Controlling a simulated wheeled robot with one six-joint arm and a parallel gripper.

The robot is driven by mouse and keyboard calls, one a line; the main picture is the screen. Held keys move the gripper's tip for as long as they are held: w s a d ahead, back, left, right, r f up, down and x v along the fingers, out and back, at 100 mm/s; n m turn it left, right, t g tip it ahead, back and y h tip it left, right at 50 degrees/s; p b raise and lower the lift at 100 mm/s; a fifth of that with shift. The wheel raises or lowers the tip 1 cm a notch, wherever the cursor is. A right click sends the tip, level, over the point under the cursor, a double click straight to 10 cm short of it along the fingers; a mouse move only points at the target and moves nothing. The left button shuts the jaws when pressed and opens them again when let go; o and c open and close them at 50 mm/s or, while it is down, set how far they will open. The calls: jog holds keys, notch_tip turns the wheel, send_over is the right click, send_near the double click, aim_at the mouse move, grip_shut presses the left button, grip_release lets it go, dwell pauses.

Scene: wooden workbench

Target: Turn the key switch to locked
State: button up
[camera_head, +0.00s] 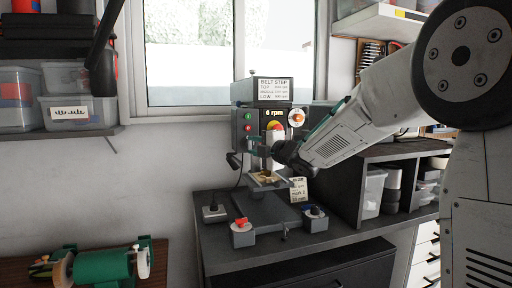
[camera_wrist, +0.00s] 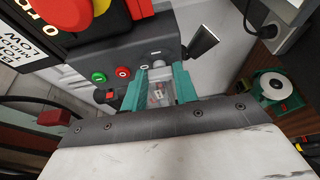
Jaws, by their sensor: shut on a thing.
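The drill press (camera_head: 243,135) stands at the back of the bench, with buttons and a dial on its front. My gripper (camera_head: 270,142) is at the press, just below its front panel. In the wrist view its teal fingers (camera_wrist: 160,88) are shut on a pale, clear-looking part (camera_wrist: 157,92) under the panel. I cannot tell whether this part is the key switch. No key is clearly visible, and the switch's position cannot be read. A small red switch (camera_wrist: 110,96) sits left of the fingers, below a green button (camera_wrist: 98,75) and a red button (camera_wrist: 123,72).
A red-and-yellow stop knob (camera_wrist: 82,10) and a black lever (camera_wrist: 203,42) are close to the fingers. A black shelf unit (camera_head: 345,190) stands right of the press.

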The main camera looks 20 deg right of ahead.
jog(key=o, duration=1)
jog(key=v, duration=0.7)
jog(key=shift+s+d, duration=0.1)
jog(key=shift+s, duration=0.3)
